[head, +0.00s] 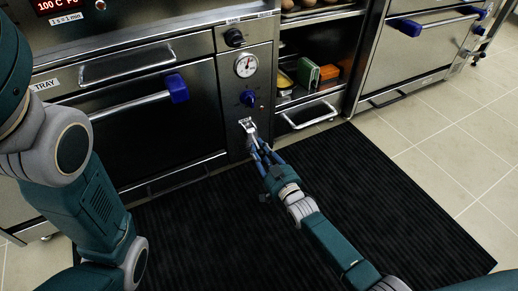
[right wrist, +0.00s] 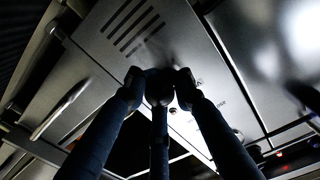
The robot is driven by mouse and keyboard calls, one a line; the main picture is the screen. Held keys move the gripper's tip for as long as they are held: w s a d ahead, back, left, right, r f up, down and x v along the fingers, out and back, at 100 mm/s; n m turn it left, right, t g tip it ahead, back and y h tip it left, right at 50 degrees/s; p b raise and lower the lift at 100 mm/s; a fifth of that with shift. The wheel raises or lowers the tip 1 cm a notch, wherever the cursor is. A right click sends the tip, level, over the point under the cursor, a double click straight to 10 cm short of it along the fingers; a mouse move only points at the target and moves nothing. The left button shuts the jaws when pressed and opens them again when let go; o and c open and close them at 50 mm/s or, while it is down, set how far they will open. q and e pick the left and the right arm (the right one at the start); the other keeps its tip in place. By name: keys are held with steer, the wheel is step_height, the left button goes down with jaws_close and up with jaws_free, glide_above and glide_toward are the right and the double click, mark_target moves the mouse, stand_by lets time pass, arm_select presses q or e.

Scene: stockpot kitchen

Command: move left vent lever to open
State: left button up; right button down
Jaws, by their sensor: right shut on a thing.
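My right gripper (head: 257,147) reaches up to the panel just below this label. In the right wrist view the same gripper (right wrist: 159,82) has its fingers closed together on a small dark, rounded part, the vent lever (right wrist: 160,88). The fingers hide most of the lever, so I cannot tell its angle. My left arm stands at the left of the head view, and its gripper is out of the picture.
Above the label are a blue knob (head: 248,98), a round gauge (head: 246,66) and a black knob (head: 234,38). The oven door handle (head: 130,105) with a blue end juts out at left. An open shelf (head: 310,101) stands right of the panel. A black mat (head: 370,210) covers the floor.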

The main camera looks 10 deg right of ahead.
steer(key=shift+s+a+f, duration=0.1)
steer(key=shift+a+f, duration=0.05)
steer(key=shift+f, duration=0.2)
steer(key=c, duration=1.5)
jaws_free()
steer(key=shift+o, duration=0.2)
steer(key=shift+r, duration=0.15)
